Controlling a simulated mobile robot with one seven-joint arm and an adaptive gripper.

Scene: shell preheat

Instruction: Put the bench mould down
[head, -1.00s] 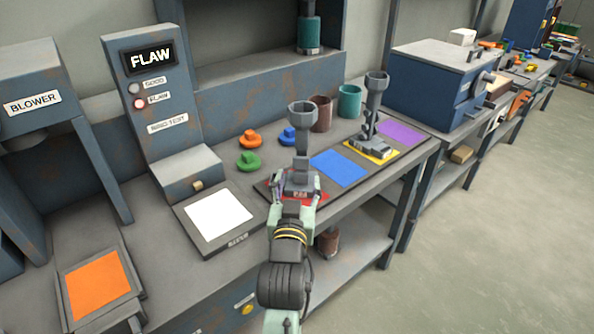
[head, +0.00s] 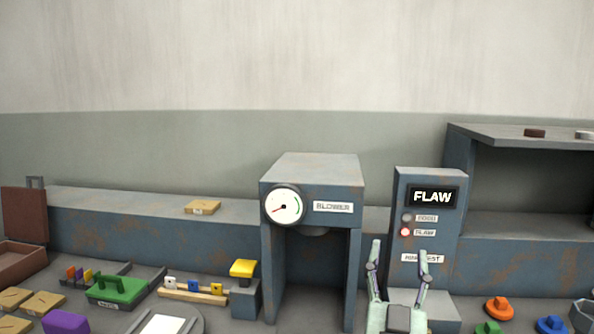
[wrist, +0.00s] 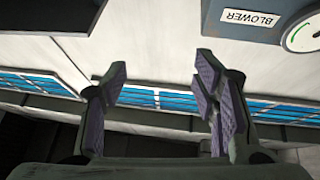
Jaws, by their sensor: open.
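My gripper (head: 399,250) is raised with its fingers pointing up, in front of the test unit marked FLAW. Its jaws are open and nothing is between them, as the wrist view also shows (wrist: 160,75). A grey cup-shaped rim (head: 584,314) is cut off at the lower right edge of the head view. It looks like the top of the bench mould; its base and the mat under it are out of view. My gripper is well left of it and apart from it.
The FLAW test unit (head: 428,215) stands behind my gripper, and the blower (head: 313,180) is to its left. An orange knob (head: 499,309) and a blue knob (head: 551,325) lie at the lower right. The wall above is clear.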

